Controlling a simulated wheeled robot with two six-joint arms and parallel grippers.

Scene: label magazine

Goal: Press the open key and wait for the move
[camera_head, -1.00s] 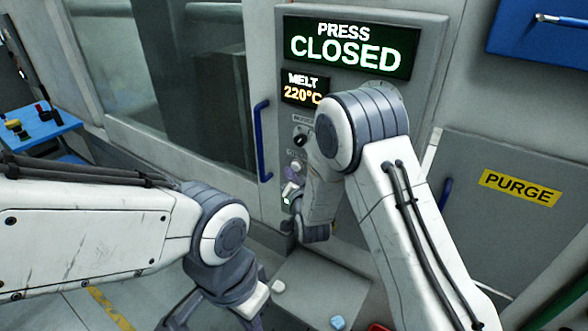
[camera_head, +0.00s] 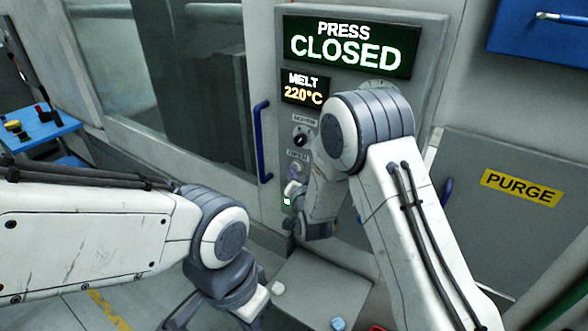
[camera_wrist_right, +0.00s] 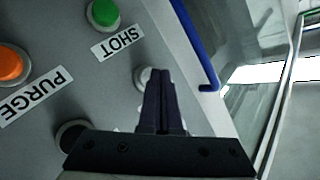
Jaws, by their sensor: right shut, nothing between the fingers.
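The press sign (camera_head: 345,46) reads "PRESS CLOSED" in the head view. In the head view, my right arm hides much of the lower panel. My left gripper (camera_head: 222,312) is at the bottom edge, fingertips cut off.
The right wrist view shows a green button (camera_wrist_right: 104,12) labelled SHOT and an orange button (camera_wrist_right: 10,64) labelled PURGE, with a blue handle (camera_wrist_right: 196,45) close beside the fingers. In the head view, a blue door handle (camera_head: 262,142) stands left of the panel.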

